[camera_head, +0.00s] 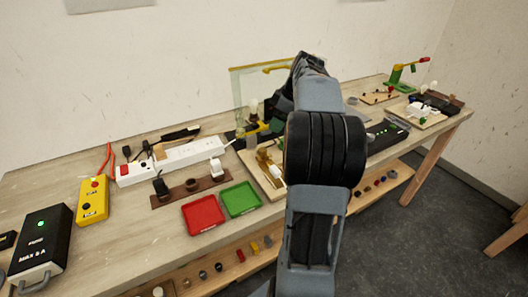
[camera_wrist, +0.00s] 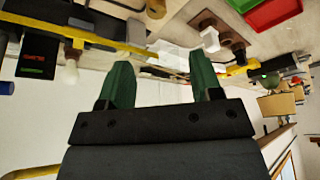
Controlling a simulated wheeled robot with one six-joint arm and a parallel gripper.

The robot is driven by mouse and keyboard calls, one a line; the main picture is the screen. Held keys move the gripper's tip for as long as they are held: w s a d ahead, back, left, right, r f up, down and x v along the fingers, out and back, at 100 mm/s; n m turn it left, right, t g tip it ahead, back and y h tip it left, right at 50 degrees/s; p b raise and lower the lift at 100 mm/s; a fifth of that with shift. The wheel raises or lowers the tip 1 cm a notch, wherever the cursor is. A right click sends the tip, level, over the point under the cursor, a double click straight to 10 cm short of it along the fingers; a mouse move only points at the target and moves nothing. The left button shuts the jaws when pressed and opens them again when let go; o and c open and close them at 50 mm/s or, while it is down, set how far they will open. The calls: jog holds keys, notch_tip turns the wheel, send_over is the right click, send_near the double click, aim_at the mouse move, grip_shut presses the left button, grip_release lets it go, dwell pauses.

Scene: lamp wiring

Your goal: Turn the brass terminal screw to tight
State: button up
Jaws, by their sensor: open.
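My gripper (camera_wrist: 162,80) shows its two green fingers spread apart in the wrist view, with nothing between them. It is apart from the bench items behind it. In the head view my own arm hides much of the middle of the bench and most of the gripper. A brass-coloured part (camera_head: 266,160) stands on a pale wooden board (camera_head: 252,172) just left of my arm. I cannot tell whether it carries the brass terminal screw, and no screw head or slot can be made out in either view.
A red tray (camera_head: 203,214) and a green tray (camera_head: 240,198) lie left of the board. White power strips (camera_head: 190,153), a yellow box (camera_head: 93,200) and a black power unit (camera_head: 40,243) are farther left.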

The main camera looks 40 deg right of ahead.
aim_at(263, 149)
jog(key=x, duration=1.3)
jog(key=shift+w+d+f, duration=0.1)
jog(key=shift+d+f, duration=0.1)
jog(key=shift+c, duration=0.3)
jog(key=c, duration=0.9)
jog(key=shift+o, duration=0.2)
jog(key=shift+b, duration=0.3)
